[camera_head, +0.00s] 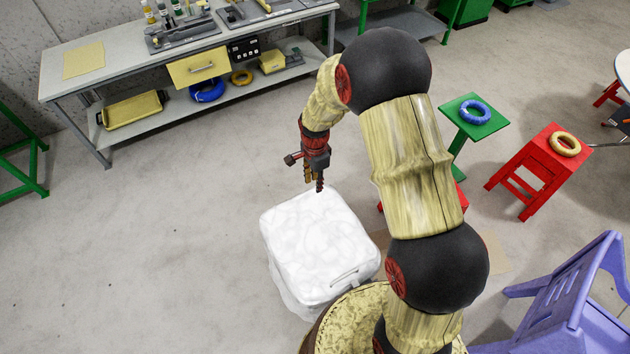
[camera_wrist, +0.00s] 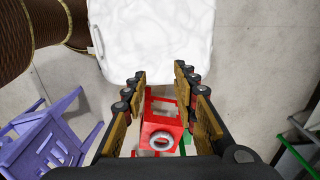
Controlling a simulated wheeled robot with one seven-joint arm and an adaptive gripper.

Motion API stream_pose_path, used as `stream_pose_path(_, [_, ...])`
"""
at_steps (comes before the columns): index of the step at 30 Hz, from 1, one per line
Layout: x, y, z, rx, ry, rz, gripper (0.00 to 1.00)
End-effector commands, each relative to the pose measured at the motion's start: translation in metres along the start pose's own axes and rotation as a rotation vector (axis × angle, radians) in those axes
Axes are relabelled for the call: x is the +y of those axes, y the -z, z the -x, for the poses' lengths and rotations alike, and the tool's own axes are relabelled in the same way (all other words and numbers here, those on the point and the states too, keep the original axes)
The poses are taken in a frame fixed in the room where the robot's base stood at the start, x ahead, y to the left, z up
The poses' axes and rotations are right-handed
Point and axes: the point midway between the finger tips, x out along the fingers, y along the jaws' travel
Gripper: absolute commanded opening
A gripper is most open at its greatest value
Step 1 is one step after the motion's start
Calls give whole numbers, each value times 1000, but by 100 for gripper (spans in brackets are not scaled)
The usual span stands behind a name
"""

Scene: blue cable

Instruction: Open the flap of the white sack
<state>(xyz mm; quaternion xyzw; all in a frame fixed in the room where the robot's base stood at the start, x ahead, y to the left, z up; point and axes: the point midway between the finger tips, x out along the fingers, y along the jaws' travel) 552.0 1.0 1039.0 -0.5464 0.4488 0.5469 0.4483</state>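The white sack (camera_head: 318,240) stands on the floor in the middle of the head view, a boxy shape with rounded corners. Its top looks closed, with a slot-like handle near the front edge; I cannot make out a separate flap edge. My gripper (camera_head: 313,184) hangs over the sack's far edge, pointing down; I cannot tell if it touches. In the wrist view the sack (camera_wrist: 158,35) fills the upper middle, beyond the fingertips. My gripper (camera_wrist: 160,72) has its two fingers spread apart with nothing between them.
A grey workbench (camera_head: 150,60) stands at the back left. A red stool (camera_head: 540,165) and a green stool (camera_head: 475,125) with rings on top stand to the right. A purple chair (camera_head: 560,310) is at the lower right. The floor left of the sack is clear.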

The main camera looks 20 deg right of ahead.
Motion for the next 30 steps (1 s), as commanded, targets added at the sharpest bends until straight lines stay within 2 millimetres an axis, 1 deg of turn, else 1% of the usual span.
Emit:
stream_pose_path(3, [0, 0, -4, 0, 1, 0, 29])
stream_pose_path(10, [0, 0, -4, 0, 1, 0, 28])
stream_pose_path(24, [0, 0, -4, 0, 0, 0, 1])
stream_pose_path(25, [0, 0, -4, 0, 0, 0, 0])
stream_pose_path(30, [0, 0, -4, 0, 0, 0, 0])
